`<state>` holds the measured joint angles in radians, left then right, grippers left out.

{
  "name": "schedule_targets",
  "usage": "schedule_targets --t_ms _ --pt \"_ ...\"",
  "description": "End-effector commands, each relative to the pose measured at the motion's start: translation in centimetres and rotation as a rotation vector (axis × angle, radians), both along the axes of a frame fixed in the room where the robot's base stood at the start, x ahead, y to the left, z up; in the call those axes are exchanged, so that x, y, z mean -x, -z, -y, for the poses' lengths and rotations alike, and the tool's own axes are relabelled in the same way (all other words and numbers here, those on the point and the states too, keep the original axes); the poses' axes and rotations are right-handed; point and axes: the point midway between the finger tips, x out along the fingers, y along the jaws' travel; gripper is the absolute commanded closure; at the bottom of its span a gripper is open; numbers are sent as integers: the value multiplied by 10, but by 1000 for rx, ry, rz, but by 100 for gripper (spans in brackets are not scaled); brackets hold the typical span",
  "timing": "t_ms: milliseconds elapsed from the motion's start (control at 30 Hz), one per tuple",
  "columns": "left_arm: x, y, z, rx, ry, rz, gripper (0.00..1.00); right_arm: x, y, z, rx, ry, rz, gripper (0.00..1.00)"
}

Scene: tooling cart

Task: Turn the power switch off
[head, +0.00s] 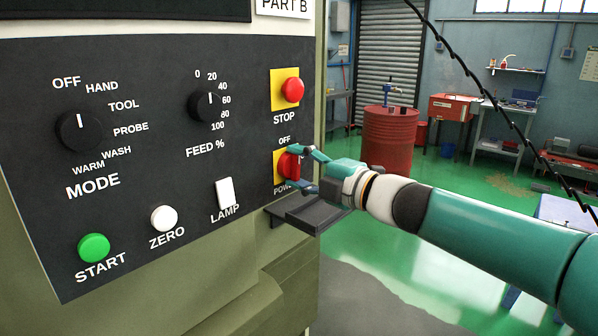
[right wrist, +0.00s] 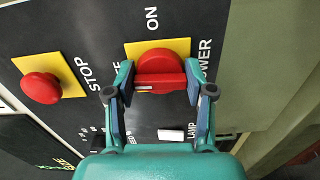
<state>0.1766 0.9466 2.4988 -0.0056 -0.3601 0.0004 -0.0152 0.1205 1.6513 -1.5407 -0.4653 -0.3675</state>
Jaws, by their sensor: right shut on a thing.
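The power switch (head: 286,164) is a red rotary knob on a yellow plate, low on the right side of the dark panel, with OFF printed above it. In the right wrist view the knob (right wrist: 162,62) has a raised red bar with a white mark at its left end, on the side of the partly hidden OFF label. ON stands at the top there. My right gripper (head: 297,168) is shut on the knob, one finger on each side of the bar, also in the right wrist view (right wrist: 160,78). My left gripper is not in view.
The red STOP button (head: 292,90) on its yellow plate sits just above the switch. The white LAMP rocker (head: 225,192) is to the lower left. A dark ledge (head: 306,213) juts out just below my gripper. A red drum (head: 388,142) stands farther back.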

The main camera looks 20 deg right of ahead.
Motion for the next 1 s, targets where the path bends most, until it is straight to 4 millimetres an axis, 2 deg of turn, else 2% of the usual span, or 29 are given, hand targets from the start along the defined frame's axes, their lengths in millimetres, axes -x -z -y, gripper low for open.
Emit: schedule_targets --t_ms 33,667,700,833,1000 --pt "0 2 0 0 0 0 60 0 6 -2 20 -6 0 81" --pt "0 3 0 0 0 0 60 0 7 -3 73 -7 27 81" --pt "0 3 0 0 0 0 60 0 7 -3 73 -7 27 43" --pt "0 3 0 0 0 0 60 0 6 -2 71 -6 28 23" --pt "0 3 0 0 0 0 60 0 4 -1 68 -4 30 23"
